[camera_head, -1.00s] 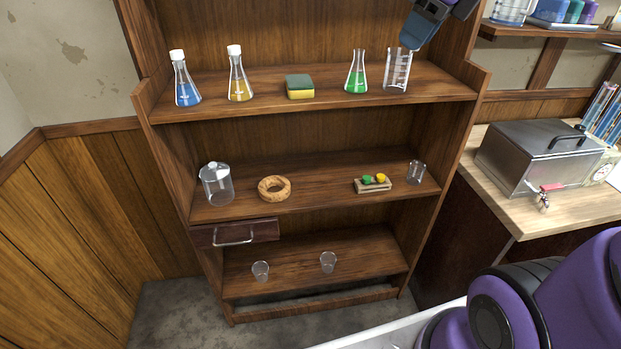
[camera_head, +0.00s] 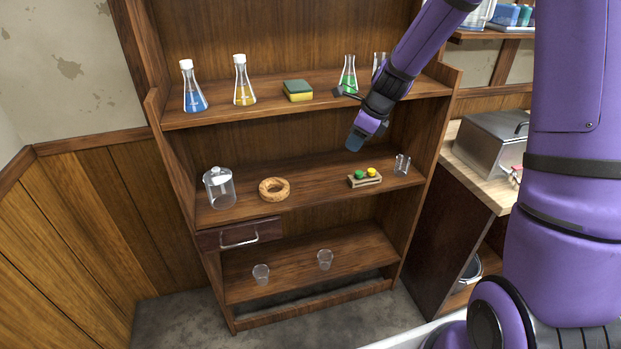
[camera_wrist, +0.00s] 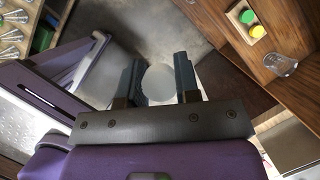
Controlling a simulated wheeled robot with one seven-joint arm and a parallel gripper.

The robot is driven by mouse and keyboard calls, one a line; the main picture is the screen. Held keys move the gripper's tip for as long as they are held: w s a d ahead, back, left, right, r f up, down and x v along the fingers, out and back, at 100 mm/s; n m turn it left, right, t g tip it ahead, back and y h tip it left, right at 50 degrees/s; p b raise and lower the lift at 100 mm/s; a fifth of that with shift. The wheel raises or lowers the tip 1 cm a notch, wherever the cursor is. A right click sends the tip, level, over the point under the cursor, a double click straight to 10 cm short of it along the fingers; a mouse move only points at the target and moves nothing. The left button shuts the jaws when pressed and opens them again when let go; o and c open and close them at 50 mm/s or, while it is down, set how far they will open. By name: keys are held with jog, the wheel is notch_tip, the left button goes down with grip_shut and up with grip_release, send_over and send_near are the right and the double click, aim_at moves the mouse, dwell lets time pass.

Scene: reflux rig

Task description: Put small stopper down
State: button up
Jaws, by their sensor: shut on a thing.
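My gripper (camera_head: 354,144) hangs in front of the shelf unit, below the top board and above the right part of the middle board. The wrist view shows its two fingers (camera_wrist: 157,80) shut on a pale, round, translucent stopper (camera_wrist: 158,86). The head view does not show the stopper clearly. A small wooden holder (camera_head: 352,184) with a green piece (camera_head: 361,174) and a yellow piece (camera_head: 371,172) sits on the middle board. The holder is at the upper right of the wrist view (camera_wrist: 240,28), apart from my fingers.
The middle board (camera_head: 318,186) also bears a small glass beaker (camera_head: 402,164), a cork ring (camera_head: 274,189) and a lidded jar (camera_head: 219,188). Above stand flasks with blue (camera_head: 194,100), yellow (camera_head: 243,92) and green liquid (camera_head: 348,78), and a sponge (camera_head: 298,91). Bare board lies between ring and holder.

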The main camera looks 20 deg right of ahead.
notch_tip(320, 180, down, 10)
jog(key=w, duration=0.2)
send_over(305, 196)
jog(key=shift+n, duration=0.4)
jog(key=f, duration=1.3)
jog(key=shift+s+d+f, duration=0.25)
jog(key=shift+s+d, duration=0.05)
jog(key=shift+d, duration=0.1)
jog(key=shift+s+f, duration=0.1)
jog(key=shift+f, duration=1.65)
jog(key=shift+d+f, duration=0.1)
jog(key=o, duration=0.9)
jog(key=v, duration=0.7)
jog(key=shift+d+r, duration=0.2)
jog(key=shift+r, duration=0.1)
